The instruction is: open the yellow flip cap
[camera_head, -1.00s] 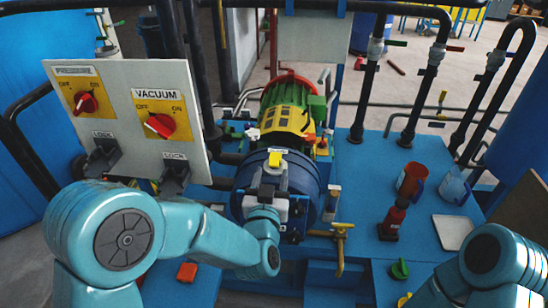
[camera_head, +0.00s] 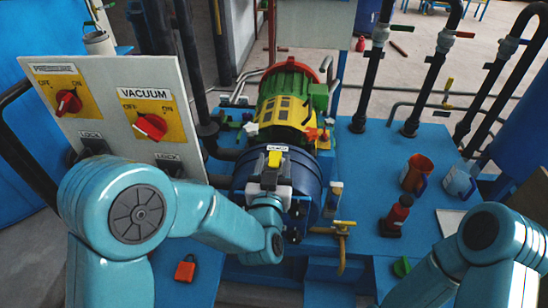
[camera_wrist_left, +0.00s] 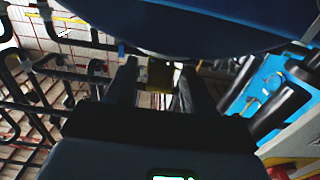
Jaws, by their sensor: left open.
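The yellow flip cap (camera_head: 274,158) sits at the top front of the blue round vessel (camera_head: 306,172), just under a small white label. My left gripper (camera_head: 272,176) is right in front of and just below the cap in the head view, partly covering the vessel's front. In the left wrist view its two dark fingers (camera_wrist_left: 157,88) stand apart, with a small yellow patch (camera_wrist_left: 160,73) between their tips, probably the cap. Whether the fingers touch it cannot be told. My right arm shows at the lower right, but its gripper is out of view.
The pressure and vacuum switch panel (camera_head: 115,95) stands at the left, close to my left arm. A red bottle (camera_head: 397,214), an orange-red cup (camera_head: 416,174) and a white-blue cup (camera_head: 459,182) stand on the blue deck (camera_head: 365,200). A red padlock (camera_head: 185,270) lies below the panel.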

